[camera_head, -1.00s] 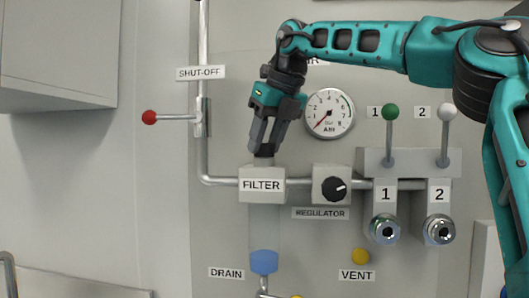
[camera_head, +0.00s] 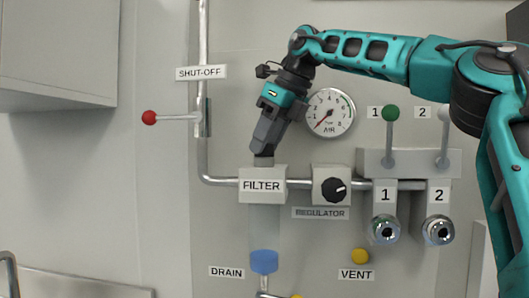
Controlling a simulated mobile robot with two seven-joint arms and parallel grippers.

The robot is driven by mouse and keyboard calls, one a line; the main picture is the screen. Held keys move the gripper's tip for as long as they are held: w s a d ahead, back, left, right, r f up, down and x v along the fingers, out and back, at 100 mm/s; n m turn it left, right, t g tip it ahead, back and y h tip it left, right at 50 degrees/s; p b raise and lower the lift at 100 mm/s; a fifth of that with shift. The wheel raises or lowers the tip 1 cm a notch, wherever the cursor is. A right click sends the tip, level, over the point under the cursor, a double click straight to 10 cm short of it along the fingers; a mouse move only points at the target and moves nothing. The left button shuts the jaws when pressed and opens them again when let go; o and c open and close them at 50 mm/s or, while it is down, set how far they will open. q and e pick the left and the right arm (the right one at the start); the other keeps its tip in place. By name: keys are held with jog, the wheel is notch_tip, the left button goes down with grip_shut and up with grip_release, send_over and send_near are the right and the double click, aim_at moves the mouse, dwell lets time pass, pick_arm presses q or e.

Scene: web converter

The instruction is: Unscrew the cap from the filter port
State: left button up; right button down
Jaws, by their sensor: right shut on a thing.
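The filter block (camera_head: 262,185), a light grey box labelled FILTER, sits on the horizontal pipe left of the regulator. A grey cap (camera_head: 263,161) stands on top of it at the filter port. My right gripper (camera_head: 264,148) reaches down from above and is shut on the cap, with its fingers hiding the upper part. I cannot tell whether the cap is still seated or slightly raised. My left gripper is not in view.
The pressure gauge (camera_head: 329,113) is close right of my gripper. The regulator knob (camera_head: 334,189) is right of the filter. The red-knobbed shut-off lever (camera_head: 160,117) is at left. Green (camera_head: 390,113) and white (camera_head: 446,112) levers stand at right.

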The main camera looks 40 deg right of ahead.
jog(key=shift+d, duration=0.1)
jog(key=n+y, duration=0.1)
jog(key=n, duration=0.1)
jog(key=shift+d+n+g, duration=0.1)
jog(key=shift+n+g, duration=0.2)
jog(key=shift+n, duration=0.1)
jog(key=shift+r+n+y, duration=0.1)
jog(key=shift+n+y, duration=0.2)
jog(key=shift+n, duration=0.1)
jog(key=shift+s+a+r, duration=0.2)
jog(key=shift+s+a, duration=0.1)
